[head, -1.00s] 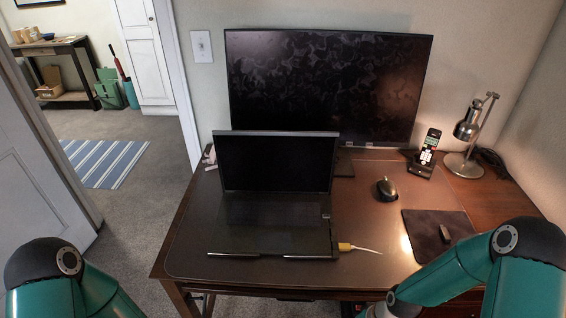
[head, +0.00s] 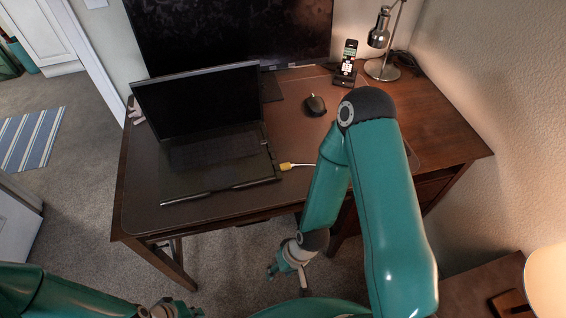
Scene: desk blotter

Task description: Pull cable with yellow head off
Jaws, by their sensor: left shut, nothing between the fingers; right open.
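The cable's yellow head (head: 286,166) is at the right side of the open black laptop (head: 210,158), close against its edge. I cannot tell how deep it sits. Its thin pale cable runs right and passes behind my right arm. My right gripper (head: 281,271) is open and empty, beyond the desk's front edge and below the yellow head in the picture. My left gripper (head: 180,311) is shut and empty at the bottom edge, partly cut off, well away from the laptop.
My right arm covers the desk's right front part. Carpet (head: 80,225) lies free to the left.

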